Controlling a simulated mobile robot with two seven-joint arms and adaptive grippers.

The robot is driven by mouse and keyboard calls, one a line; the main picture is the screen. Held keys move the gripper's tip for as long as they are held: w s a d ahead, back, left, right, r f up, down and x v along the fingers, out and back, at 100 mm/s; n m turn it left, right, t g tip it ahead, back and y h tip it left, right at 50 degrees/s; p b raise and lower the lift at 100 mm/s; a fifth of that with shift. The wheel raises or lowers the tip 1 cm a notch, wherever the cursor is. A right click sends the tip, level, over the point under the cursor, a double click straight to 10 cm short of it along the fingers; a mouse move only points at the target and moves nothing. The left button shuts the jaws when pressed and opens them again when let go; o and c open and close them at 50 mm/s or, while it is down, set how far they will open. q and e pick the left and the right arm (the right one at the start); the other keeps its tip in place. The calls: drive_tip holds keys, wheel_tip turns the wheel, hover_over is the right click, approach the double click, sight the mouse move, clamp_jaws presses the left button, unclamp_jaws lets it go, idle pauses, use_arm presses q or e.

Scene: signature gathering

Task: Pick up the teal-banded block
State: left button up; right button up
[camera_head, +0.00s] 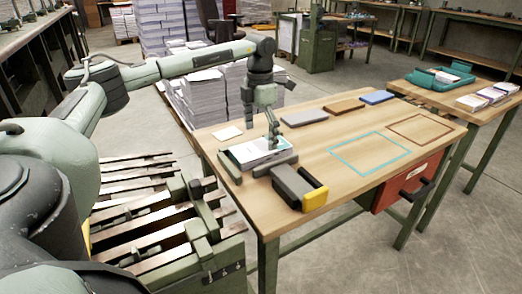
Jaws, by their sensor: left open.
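A white paper block (254,151) lies in a grey corner fixture near the left end of the wooden table. I cannot tell whether the fingertips touch the block. My right gripper is not in view.
The table (330,145) also holds a grey slab (304,117), brown slab (344,106), blue slab (377,97) and yellow-ended grey bar (313,197). Teal and brown outlines mark bare areas at right. A side table holds teal trays (433,83). Paper stacks stand behind.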

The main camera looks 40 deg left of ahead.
sight(261, 146)
use_arm(q)
drive_tip(key=shift+w+f, duration=0.15)
drive_tip(key=shift+f, duration=1.75)
drive_tip(key=c, duration=1.4)
drive_tip(key=shift+c, duration=0.9)
drive_tip(key=shift+r, duration=0.1)
drive_tip(key=shift+r, duration=0.1)
